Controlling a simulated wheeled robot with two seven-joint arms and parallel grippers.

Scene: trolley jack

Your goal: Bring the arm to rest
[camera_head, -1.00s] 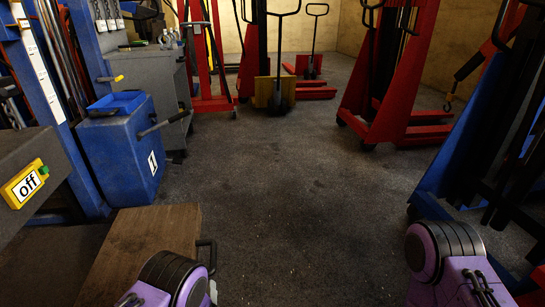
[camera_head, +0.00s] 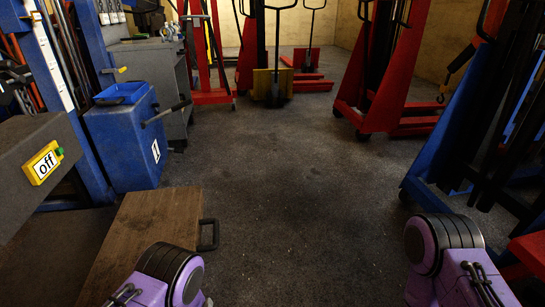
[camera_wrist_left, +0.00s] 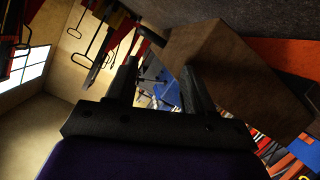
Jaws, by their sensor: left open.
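My left gripper (camera_wrist_left: 158,88) shows in the left wrist view with its two dark fingers apart. It is open, and nothing is visible between the fingers. A brown wooden block (camera_wrist_left: 230,70) appears beyond the fingers, to their right; I cannot tell how far away it is. In the head view, purple and black links of my left and right arms show at the bottom edge, with the left gripper out of sight. My right gripper is in neither view.
A wooden box (camera_head: 150,235) with a black handle is at lower left. A yellow "off" panel (camera_head: 43,162) sits on a grey block. A blue cabinet (camera_head: 122,145) is behind it. Red lifts (camera_head: 378,75) stand at back, blue frames (camera_head: 450,130) at right. The middle floor is clear.

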